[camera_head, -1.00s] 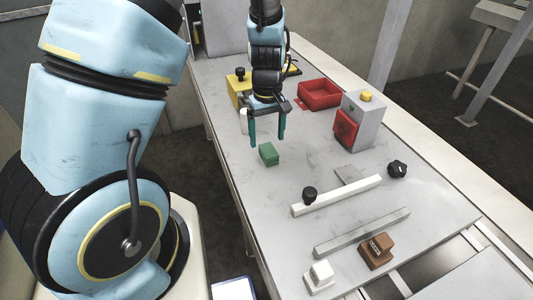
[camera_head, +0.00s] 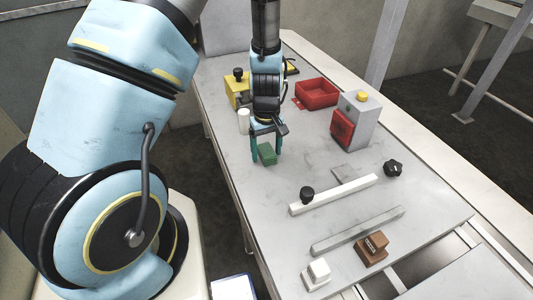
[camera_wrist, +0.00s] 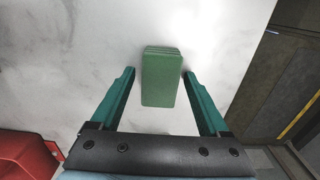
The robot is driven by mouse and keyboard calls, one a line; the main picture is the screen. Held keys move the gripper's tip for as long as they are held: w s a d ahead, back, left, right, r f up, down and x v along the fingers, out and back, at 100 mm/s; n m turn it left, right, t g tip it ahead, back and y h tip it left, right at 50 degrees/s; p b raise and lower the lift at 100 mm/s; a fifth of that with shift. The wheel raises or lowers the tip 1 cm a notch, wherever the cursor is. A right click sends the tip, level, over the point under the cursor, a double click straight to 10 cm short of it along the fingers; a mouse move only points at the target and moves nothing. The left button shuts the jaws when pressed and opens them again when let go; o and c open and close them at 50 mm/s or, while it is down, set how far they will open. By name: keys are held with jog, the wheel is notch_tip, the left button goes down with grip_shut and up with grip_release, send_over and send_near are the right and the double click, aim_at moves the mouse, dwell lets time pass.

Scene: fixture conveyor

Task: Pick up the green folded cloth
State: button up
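The green folded cloth (camera_head: 267,153) is a small block with layered edges, lying on the grey-white table (camera_head: 230,125). In the wrist view the cloth (camera_wrist: 161,77) sits between the two teal fingers of my gripper (camera_wrist: 160,78), with a visible gap on each side. My gripper (camera_head: 267,158) is open and points down over the cloth in the head view. Its fingers stand on either side of the cloth. Whether the fingertips touch the table cannot be told.
A white cylinder (camera_head: 243,121) and a yellow block (camera_head: 237,90) stand behind my gripper. A red bin (camera_head: 317,93) and a grey box with a red front (camera_head: 357,118) are to the right. A white bar (camera_head: 335,194) lies nearer. The table's left edge is close to the cloth.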

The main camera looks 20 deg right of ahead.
aim_at(266, 149)
grip_shut()
dwell(0.4)
jog(key=shift+r, duration=0.15)
notch_tip(266, 149, up, 10)
jog(key=shift+f+b, duration=0.1)
jog(key=shift+b, duration=0.7)
